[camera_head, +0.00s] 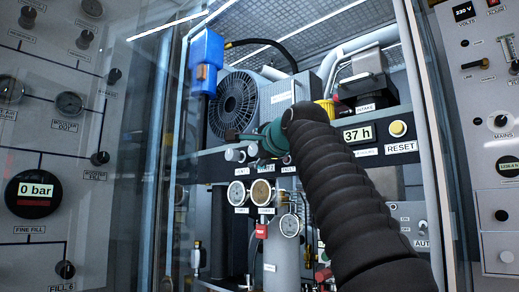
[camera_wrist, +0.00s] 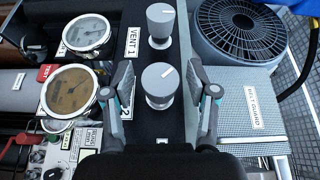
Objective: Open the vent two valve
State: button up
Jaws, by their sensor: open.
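In the wrist view a grey round knob (camera_wrist: 158,88) with a white line on its top stands between the two fingers of my gripper (camera_wrist: 159,78). The fingers are open, one on each side, with a visible gap to the knob. Its label is mostly hidden behind the left finger. A second, similar knob (camera_wrist: 160,24) stands just beyond it, beside the label VENT 1. In the head view my gripper (camera_head: 273,139) is at the valve row and hides part of it. The vent 1 knob (camera_head: 234,155) shows to its left.
Two round gauges (camera_wrist: 70,91) sit left of the knobs in the wrist view. A fan housing with a belt guard (camera_wrist: 249,105) is on the right. In the head view an hour display (camera_head: 357,133) and a yellow reset button (camera_head: 397,128) are right of my arm. Glass cabinet sides flank the opening.

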jog(key=v, duration=1.2)
dwell(0.3)
